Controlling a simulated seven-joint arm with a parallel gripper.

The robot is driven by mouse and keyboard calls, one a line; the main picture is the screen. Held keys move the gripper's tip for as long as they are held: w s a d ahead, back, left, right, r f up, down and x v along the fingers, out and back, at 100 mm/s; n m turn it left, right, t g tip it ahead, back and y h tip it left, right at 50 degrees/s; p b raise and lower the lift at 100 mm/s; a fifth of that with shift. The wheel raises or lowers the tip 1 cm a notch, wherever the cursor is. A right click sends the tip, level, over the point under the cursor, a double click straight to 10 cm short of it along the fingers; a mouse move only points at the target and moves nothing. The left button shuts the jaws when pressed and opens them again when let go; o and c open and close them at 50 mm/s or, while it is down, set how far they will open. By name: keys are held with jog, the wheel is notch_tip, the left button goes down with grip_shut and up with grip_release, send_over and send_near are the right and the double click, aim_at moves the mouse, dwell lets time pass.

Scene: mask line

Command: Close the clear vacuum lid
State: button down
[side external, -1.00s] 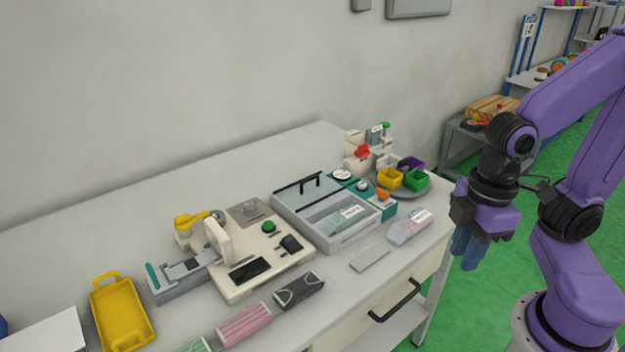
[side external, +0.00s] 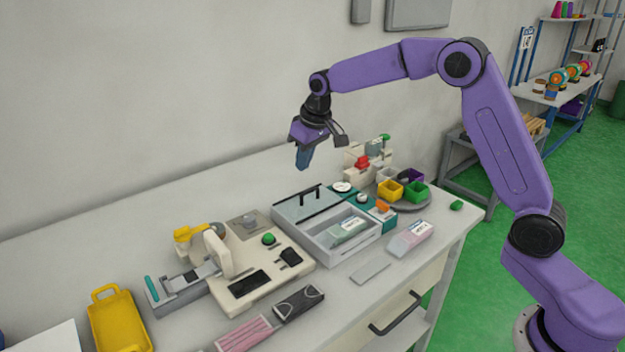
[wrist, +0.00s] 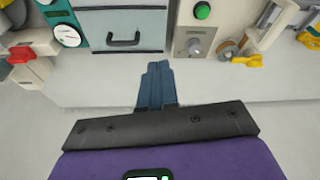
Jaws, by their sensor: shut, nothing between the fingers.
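The clear vacuum lid (side external: 294,208), with a black bar handle (side external: 309,196), lies over the back part of a grey box (side external: 337,260). The front part of the box is uncovered and a pale packet (side external: 346,231) lies in it. In the wrist view the lid (wrist: 122,22) and its handle (wrist: 124,43) are at the top, left of centre. My gripper (side external: 303,167) is shut and empty, pointing down above and behind the lid, apart from it. In the wrist view the closed fingers (wrist: 157,68) show just below and right of the box.
A cream machine (side external: 225,290) with a green button stands left of the box. A teal unit with a gauge (side external: 342,187) and several small coloured bins (side external: 390,190) stand to its right. The table strip between box and wall is clear.

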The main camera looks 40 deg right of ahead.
jog(key=w+d+f+m, duration=0.2)
jog(key=w+d, duration=0.6)
jog(key=d, duration=0.1)
send_over(313, 197)
jog(key=w, duration=0.4)
jog(key=shift+t+h, duration=0.3)
jog(key=shift+h, duration=0.1)
notch_tip(313, 197, down, 10)
jog(key=shift+r, duration=0.1)
jog(key=shift+s, duration=0.25)
jog(key=shift+s+f, duration=0.2)
jog(key=shift+s, duration=0.65)
jog(key=shift+s+f, duration=0.15)
jog(key=shift+s, duration=0.7)
